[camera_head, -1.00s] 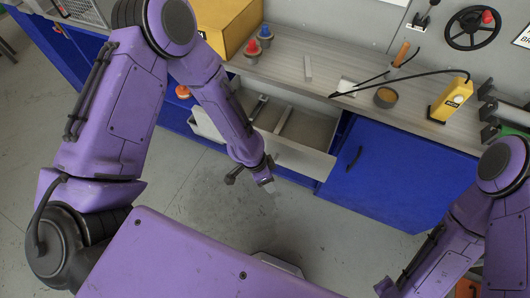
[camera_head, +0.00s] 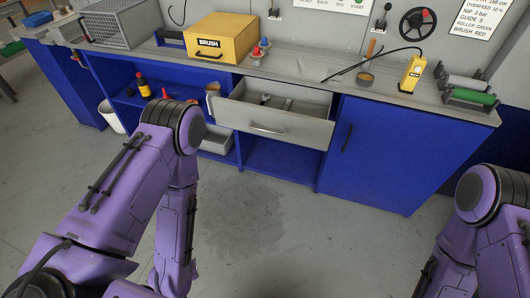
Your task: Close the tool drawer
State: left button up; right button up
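The grey tool drawer (camera_head: 283,130) stands open under the worktop in the middle of the view. Its front with a bar handle (camera_head: 268,129) sticks out from the blue bench. Inside it are a divider and some small metal items too small to tell. My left arm comes in from the left and its forearm points down, well in front of the bench and apart from the drawer. Its gripper is out of view. My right arm shows at the right edge, and its gripper is out of view too.
A blue cabinet door (camera_head: 370,150) is shut right of the drawer. Open shelves (camera_head: 165,112) with bottles and a grey bin (camera_head: 217,139) are to its left. A yellow BRUSH box (camera_head: 221,38) stands on the worktop (camera_head: 300,66). The floor before the bench is clear.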

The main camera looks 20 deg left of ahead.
aim_at(306, 123)
jog(key=u, duration=1.1)
jog(key=i, duration=0.95)
jog(key=z, duration=0.65)
jog(key=i, duration=0.6)
jog(key=u, duration=0.5)
jog(key=k, duration=1.1)
jog(key=z, duration=0.35)
jog(key=i, duration=0.5)
jog(key=z, duration=0.1)
